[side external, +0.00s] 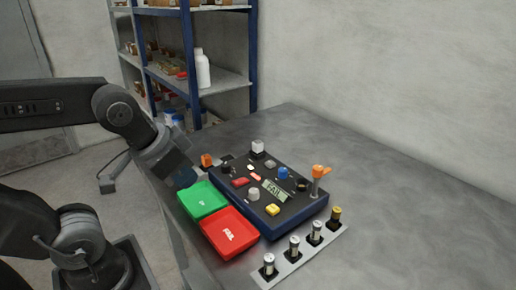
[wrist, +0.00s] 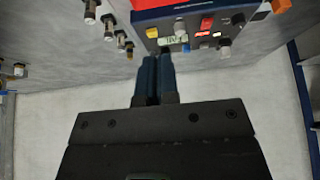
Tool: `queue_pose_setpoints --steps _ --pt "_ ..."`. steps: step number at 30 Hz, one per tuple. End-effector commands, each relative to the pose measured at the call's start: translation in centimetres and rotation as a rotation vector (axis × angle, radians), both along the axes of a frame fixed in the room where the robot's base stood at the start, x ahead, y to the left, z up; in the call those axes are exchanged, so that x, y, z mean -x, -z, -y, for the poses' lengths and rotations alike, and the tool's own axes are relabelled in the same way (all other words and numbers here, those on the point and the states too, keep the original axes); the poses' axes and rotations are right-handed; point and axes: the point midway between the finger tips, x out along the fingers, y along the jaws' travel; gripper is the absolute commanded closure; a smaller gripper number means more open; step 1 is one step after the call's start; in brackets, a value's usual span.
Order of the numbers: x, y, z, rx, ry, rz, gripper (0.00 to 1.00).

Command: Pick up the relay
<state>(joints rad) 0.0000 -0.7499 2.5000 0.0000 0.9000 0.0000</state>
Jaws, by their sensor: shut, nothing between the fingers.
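My gripper (wrist: 156,64) shows in the wrist view with its two dark fingers together and nothing between them. In the side view, the end of my arm hangs left of the green tray, and its fingertips are hard to make out. No part is clearly labelled as the relay. A pale cube on a dark base (side external: 258,148) stands at the back edge of the blue test panel (side external: 285,226), and an orange block (side external: 206,160) stands to its left; either may be the relay, I cannot tell. My gripper is apart from both.
The panel carries coloured buttons, knobs and a display (side external: 274,190) reading FAIL. A green tray (side external: 202,200) and a red FAIL tray (side external: 231,234) lie at its left. Several cylinders (side external: 294,246) stand on a strip in front. The table's right side (side external: 420,210) is clear.

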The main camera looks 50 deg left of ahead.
Motion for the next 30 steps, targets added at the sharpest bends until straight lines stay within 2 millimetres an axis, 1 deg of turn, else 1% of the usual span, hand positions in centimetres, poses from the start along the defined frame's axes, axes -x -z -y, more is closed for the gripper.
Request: queue_pose_setpoints --steps 1,2,15,18,24,26,29,30 --pt "0.0 0.0 0.0 0.000 0.000 0.000 0.93" --pt "0.0 0.0 0.0 0.000 0.000 0.000 0.90" --pt "0.0 0.0 0.0 0.000 0.000 0.000 0.48" --pt "0.0 0.0 0.0 0.000 0.000 0.000 0.40" --pt "0.0 0.0 0.0 -0.002 0.001 -0.001 0.40" --pt "-0.3 -0.3 -0.1 -0.012 0.014 -0.004 0.40" --pt "-1.7 -1.3 -0.5 -0.063 0.076 -0.029 0.40" --pt "-2.7 -1.9 -0.7 -0.095 0.116 -0.044 0.40"
